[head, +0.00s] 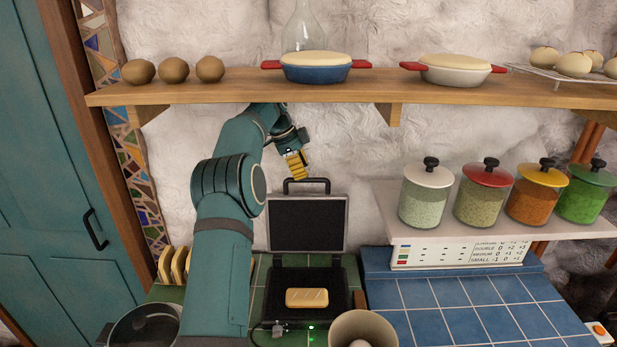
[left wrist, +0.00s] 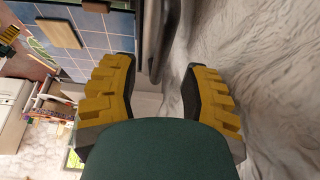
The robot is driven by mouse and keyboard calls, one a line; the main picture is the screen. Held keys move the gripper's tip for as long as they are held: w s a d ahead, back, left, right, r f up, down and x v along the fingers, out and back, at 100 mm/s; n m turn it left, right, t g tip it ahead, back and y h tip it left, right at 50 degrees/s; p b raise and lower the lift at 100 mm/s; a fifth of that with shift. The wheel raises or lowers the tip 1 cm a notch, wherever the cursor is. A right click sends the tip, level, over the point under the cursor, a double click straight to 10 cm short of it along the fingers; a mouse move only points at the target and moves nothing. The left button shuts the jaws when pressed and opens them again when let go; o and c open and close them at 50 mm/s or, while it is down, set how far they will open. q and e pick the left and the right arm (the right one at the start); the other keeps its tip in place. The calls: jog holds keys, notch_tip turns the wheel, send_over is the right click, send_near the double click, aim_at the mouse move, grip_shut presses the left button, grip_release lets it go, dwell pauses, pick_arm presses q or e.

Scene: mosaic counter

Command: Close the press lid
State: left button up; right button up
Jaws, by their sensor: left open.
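The press (head: 345,290) stands on the counter with its lid (head: 307,223) open and upright. A piece of bread (head: 307,298) lies on its dark lower plate. The lid's dark handle (head: 306,184) is at the top edge. My left gripper (head: 299,172) is just above and behind the handle, near the wall, fingers pointing down. In the left wrist view its yellow fingers (left wrist: 160,85) are spread with nothing between them. A grey, dark-edged bar (left wrist: 153,40), likely part of the lid or handle, shows beyond the fingertips. My right gripper is not in view.
A wooden shelf (head: 370,93) with pots (head: 316,72) runs above my left arm. Several jars (head: 478,198) stand on a ledge at right. A beige cup (head: 362,325) is in front of the press. Blue tiles (head: 460,295) at right are clear.

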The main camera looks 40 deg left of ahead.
pick_arm(q)
jog(key=shift+w+d+f, duration=0.55)
jog(key=shift+d+f, duration=0.1)
jog(key=shift+f, duration=0.1)
jog(key=shift+w+d+f, duration=0.15)
jog(key=shift+f, duration=0.5)
jog(key=shift+o, duration=0.2)
grip_shut()
